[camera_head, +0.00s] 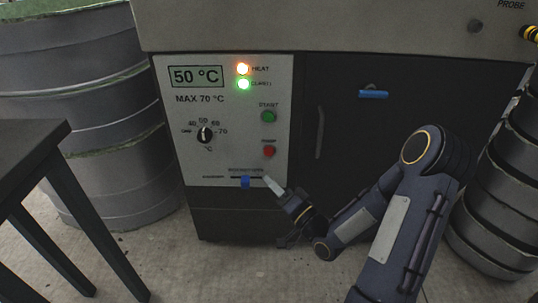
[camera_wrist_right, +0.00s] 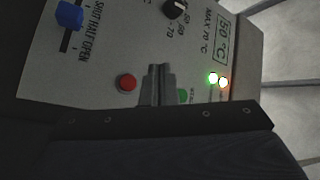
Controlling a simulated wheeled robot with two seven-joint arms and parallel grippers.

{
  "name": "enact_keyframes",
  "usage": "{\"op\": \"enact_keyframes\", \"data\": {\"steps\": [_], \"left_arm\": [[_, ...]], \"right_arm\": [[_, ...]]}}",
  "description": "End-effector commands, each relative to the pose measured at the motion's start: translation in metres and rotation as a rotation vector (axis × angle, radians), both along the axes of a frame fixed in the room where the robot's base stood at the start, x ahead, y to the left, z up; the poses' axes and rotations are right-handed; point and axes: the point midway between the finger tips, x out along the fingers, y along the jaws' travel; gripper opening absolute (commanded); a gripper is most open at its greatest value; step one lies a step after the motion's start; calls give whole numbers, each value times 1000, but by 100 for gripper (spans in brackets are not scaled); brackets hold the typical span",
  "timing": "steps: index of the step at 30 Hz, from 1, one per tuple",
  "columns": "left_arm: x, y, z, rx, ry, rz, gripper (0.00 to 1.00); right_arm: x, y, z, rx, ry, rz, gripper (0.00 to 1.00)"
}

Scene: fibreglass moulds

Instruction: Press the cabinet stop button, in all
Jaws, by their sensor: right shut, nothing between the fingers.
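The red stop button (camera_head: 269,151) is on the light control panel (camera_head: 215,150) of the dark cabinet, below the green start button (camera_head: 268,117). My right gripper (camera_head: 269,181) is shut and empty, its tip just below the stop button in the head view. In the right wrist view the red button (camera_wrist_right: 127,83) shows clear to the left of the shut fingertips (camera_wrist_right: 158,68), with the green button (camera_wrist_right: 183,96) partly hidden to their right. Whether the tip touches the panel I cannot tell. My left gripper is not in view.
A dial (camera_head: 204,134) and a blue slider (camera_head: 245,182) are also on the panel. The display (camera_head: 196,76) reads 50 °C; orange and green lamps (camera_head: 243,69) are lit. The cabinet door has a handle (camera_head: 320,132). A dark table (camera_head: 30,140) stands at left.

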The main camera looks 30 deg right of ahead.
Motion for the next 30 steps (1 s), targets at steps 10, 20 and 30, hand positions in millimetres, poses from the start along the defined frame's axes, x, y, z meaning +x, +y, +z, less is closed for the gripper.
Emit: {"op": "enact_keyframes", "data": {"steps": [10,20,30], "left_arm": [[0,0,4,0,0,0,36],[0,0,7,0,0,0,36],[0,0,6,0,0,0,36]], "right_arm": [[19,-11,1,-3,-1,-1,0],[58,-35,-1,-3,0,0,0],[75,-45,0,-3,1,1,0]]}}
